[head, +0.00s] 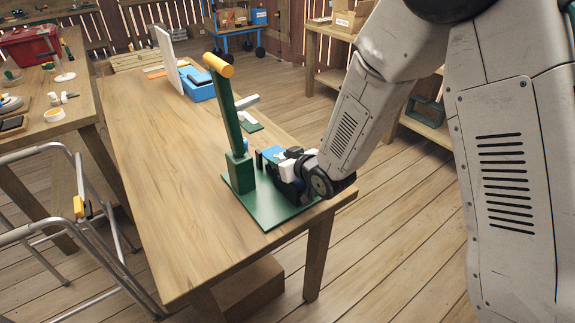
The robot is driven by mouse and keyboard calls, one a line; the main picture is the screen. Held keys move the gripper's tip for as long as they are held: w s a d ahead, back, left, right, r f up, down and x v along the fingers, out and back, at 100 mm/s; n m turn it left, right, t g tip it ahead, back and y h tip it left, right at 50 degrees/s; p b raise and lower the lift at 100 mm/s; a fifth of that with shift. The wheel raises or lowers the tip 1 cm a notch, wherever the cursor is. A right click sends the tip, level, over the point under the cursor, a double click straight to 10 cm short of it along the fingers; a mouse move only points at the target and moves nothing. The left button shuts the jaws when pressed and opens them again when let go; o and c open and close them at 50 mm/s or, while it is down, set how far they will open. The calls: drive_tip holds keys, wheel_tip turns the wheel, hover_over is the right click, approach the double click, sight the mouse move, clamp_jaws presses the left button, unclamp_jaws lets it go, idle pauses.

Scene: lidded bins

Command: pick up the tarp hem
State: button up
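I cannot clearly make out a tarp hem. A small blue piece (271,154) shows at the front of my gripper (262,165); I cannot tell whether it is tarp or part of the gripper. My gripper is low over the right side of the wooden table, close beside the post of a green lever press (239,172). The press has a raised lever with a yellow handle (218,65) and stands on a green base plate (262,217). The fingertips are hidden by the gripper's body and the press, so their opening does not show.
Behind the press on the wooden table (165,180) are a blue bin (197,85), an upright white board (168,58) and a small grey-and-green item (248,122). The table's left and front are clear. A metal-framed stand (75,235) is at left.

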clamp_jaws()
